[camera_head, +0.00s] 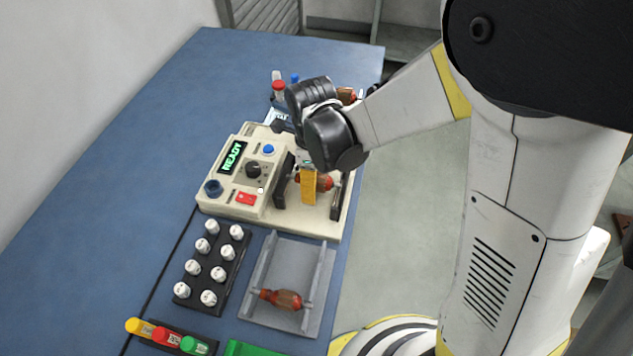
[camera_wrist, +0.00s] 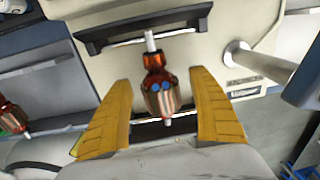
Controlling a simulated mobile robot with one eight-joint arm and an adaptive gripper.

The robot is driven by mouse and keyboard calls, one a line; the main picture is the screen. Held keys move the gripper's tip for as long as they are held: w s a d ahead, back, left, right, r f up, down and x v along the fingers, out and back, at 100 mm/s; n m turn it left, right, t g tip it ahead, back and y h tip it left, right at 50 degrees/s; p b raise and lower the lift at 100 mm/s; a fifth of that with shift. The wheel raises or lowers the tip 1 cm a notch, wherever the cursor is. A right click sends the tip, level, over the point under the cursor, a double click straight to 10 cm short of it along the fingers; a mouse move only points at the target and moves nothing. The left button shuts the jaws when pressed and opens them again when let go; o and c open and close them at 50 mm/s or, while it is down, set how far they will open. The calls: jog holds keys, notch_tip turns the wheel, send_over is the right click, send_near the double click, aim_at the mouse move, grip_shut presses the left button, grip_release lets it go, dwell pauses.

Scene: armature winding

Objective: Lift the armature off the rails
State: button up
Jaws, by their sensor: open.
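The armature (camera_head: 325,182), with red-brown ends, copper windings and a silver shaft, lies across the two dark rails of the cream machine (camera_head: 308,214). In the wrist view the armature (camera_wrist: 160,95) sits between my gripper's (camera_wrist: 160,85) two yellow fingers, with a gap on each side. Its shaft ends lie near the upper rail (camera_wrist: 190,22) and the lower rail, which is partly hidden. In the head view my gripper (camera_head: 308,184) is over the machine, open, and one yellow finger covers part of the armature.
A second armature (camera_head: 281,299) lies in a grey tray (camera_head: 254,300) in front of the machine. A black rack (camera_head: 192,250) holds several white-capped pieces. The machine's panel reads READY (camera_head: 232,157). Coloured pieces (camera_head: 166,337) lie at the front. The blue table's left side (camera_head: 120,200) is clear.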

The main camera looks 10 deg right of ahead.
jog(key=c, duration=1.5)
jog(key=shift+c, duration=0.2)
